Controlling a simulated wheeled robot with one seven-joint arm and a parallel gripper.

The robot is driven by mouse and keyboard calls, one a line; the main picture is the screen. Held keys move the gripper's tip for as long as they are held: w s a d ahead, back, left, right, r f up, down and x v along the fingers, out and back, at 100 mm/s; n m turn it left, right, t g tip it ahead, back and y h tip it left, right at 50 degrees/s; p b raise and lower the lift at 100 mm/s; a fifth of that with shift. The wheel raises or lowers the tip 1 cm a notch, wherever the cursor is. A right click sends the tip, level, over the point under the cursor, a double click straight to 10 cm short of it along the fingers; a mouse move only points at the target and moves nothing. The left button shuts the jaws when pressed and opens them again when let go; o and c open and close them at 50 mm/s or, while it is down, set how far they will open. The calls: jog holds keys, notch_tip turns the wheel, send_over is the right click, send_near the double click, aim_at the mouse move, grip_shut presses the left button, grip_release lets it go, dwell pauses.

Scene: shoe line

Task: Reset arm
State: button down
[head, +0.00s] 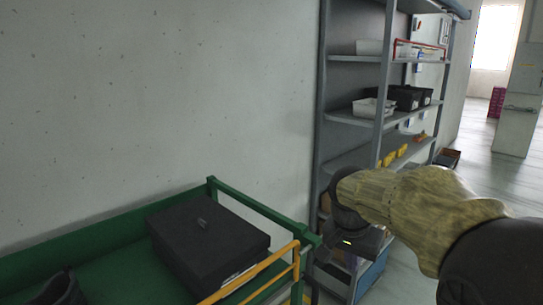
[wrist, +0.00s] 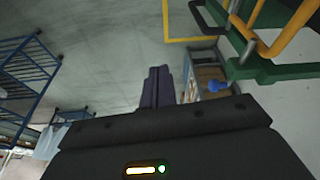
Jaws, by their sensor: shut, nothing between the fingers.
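My gripper (wrist: 157,86) shows in the wrist view, its two dark fingers close together, shut and empty. It points over the grey floor. In the head view my arm, in a tan sleeve, reaches in from the right, and its dark end hangs in front of the shelf rack. The fingers cannot be made out there. The arm's end is to the right of the green cart (head: 312,240) and apart from the black box (head: 205,240) on it.
A grey shelf rack (head: 379,85) with bins stands against the wall behind my arm. The green cart has a yellow rail (head: 255,275); a dark shoe-like item (head: 62,288) lies on it at lower left. The wrist view shows a blue rack (wrist: 28,68) at left. Open floor lies at far right.

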jog(key=s+a+f+n+y, duration=0.2)
jog(key=s+f+n, duration=0.5)
jog(key=s+f, duration=0.5)
notch_tip(320, 180, down, 4)
jog(key=shift+s+r, duration=0.1)
jog(key=shift+s, duration=0.25)
jog(key=shift+w+d, duration=0.1)
